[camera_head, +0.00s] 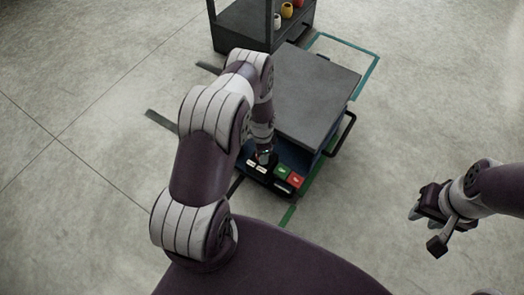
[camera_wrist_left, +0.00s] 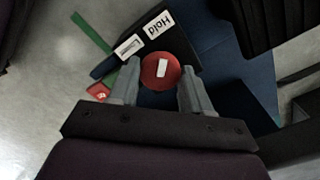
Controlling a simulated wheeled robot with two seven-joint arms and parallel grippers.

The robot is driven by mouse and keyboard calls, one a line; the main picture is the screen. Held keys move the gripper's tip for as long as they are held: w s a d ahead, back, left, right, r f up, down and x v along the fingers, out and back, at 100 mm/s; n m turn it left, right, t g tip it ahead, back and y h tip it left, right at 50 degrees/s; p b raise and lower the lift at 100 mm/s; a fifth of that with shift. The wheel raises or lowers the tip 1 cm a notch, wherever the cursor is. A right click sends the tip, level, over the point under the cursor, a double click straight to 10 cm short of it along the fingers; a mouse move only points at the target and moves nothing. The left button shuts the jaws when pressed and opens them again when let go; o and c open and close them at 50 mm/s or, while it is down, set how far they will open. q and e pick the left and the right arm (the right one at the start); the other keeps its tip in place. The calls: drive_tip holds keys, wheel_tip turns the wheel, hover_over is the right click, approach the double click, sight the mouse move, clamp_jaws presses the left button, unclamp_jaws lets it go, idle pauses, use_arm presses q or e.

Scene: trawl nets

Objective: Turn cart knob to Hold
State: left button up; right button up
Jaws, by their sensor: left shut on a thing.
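The cart (camera_head: 315,95) has a flat dark top and a blue body, with a black control panel (camera_head: 258,178) at its near end. The round red knob (camera_wrist_left: 161,72) with a white mark shows in the left wrist view. The "Hold" label (camera_wrist_left: 159,24) is just beyond the knob, and the white mark runs roughly up and down the picture. My left gripper (camera_head: 265,157) is down at the panel, its two fingers on either side of the knob and shut on it. In the head view my arm hides the knob. My right gripper (camera_head: 427,231) is open and empty, off to the right.
Green (camera_head: 282,172) and red (camera_head: 296,181) buttons sit on the panel's right. A second white label (camera_wrist_left: 128,46) is beside Hold. A dark shelf (camera_head: 245,27) with several colored items stands behind the cart. The floor at left and right is clear.

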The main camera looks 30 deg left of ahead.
idle(0.3)
use_arm(q)
drive_tip(key=o, duration=1.1)
drive_tip(key=shift+c, duration=0.2)
wheel_tip(320, 180, up, 13)
drive_tip(key=p, duration=0.6)
drive_tip(key=shift+f, duration=0.15)
